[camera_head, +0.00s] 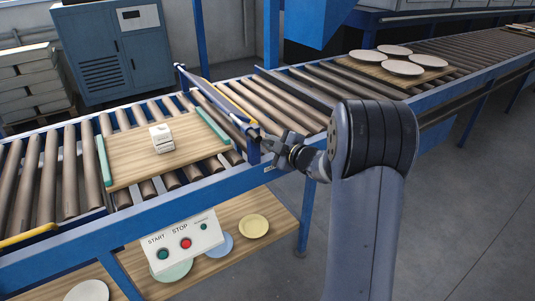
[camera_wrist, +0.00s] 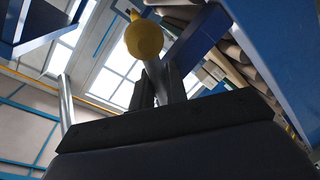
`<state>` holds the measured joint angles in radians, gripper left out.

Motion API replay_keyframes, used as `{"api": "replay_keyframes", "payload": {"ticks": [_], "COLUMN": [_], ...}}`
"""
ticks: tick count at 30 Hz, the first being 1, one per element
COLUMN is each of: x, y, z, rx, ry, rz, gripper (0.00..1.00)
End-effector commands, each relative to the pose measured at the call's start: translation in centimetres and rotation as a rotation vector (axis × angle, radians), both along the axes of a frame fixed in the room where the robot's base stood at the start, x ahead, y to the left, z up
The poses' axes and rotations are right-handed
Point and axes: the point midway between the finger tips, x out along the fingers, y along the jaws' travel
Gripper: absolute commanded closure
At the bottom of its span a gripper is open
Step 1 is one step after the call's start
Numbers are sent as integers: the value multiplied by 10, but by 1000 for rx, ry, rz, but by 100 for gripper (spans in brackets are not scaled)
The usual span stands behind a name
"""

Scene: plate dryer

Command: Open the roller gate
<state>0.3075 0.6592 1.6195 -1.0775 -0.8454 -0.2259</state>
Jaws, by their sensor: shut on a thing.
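The roller gate (camera_head: 210,92) is a blue bar with a yellow strip. It lies across the roller conveyor, between the board section and the rollers to the right. Its near end meets a blue post at the conveyor's front rail. My gripper (camera_head: 264,138) is at this near end, reaching in from the right. In the wrist view, a yellow ball knob (camera_wrist: 143,40) on a grey metal stem stands just beyond my gripper (camera_wrist: 160,88). The dark fingers are shut around the stem of this handle. The exact contact is partly hidden in the head view.
A wooden board (camera_head: 165,158) with green edges carries a small white block (camera_head: 161,138) left of the gate. A START/STOP control box (camera_head: 185,245) hangs below the front rail. Another board with several plates (camera_head: 402,67) sits farther right. Clear floor lies right of my arm.

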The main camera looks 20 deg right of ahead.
Motion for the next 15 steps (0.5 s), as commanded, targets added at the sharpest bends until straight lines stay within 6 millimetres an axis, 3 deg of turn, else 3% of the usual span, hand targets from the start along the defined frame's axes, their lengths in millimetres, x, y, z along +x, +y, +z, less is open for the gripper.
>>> {"api": "replay_keyframes", "payload": {"ticks": [15], "x": [3], "y": [-9], "z": [23], "rx": [-414], "ry": [-138], "rz": [0], "gripper": [100]}}
